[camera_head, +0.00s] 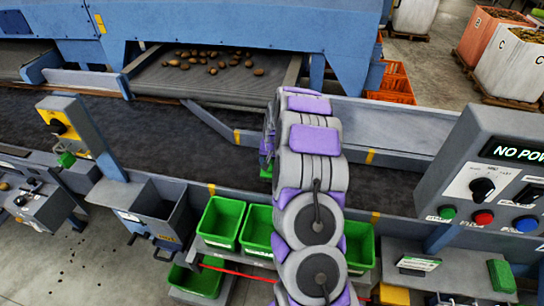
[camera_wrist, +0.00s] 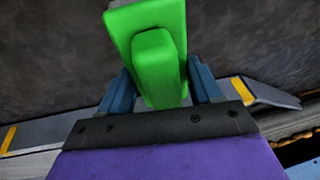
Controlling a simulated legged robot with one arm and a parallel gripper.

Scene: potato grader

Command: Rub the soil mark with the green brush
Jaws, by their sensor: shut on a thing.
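The green brush (camera_wrist: 146,28) fills the top middle of the wrist view. My gripper (camera_wrist: 160,88) is shut on it, with one blue finger on each side of its handle block. In the head view my purple and grey arm reaches over the dark belt (camera_head: 225,135), and a small green part of the brush (camera_head: 266,168) shows at the arm's left edge. The rest of the brush and the gripper are hidden behind the arm there. Dark mottled belt surface lies beyond the brush in the wrist view. I cannot make out a distinct soil mark, nor whether the brush touches the belt.
A blue-grey rail (camera_head: 205,188) with yellow marks runs along the belt's near edge. Green bins (camera_head: 222,222) hang below it. A control panel (camera_head: 497,165) stands at right and a yellow switch post (camera_head: 75,125) at left. Potatoes lie on the far conveyor (camera_head: 180,85).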

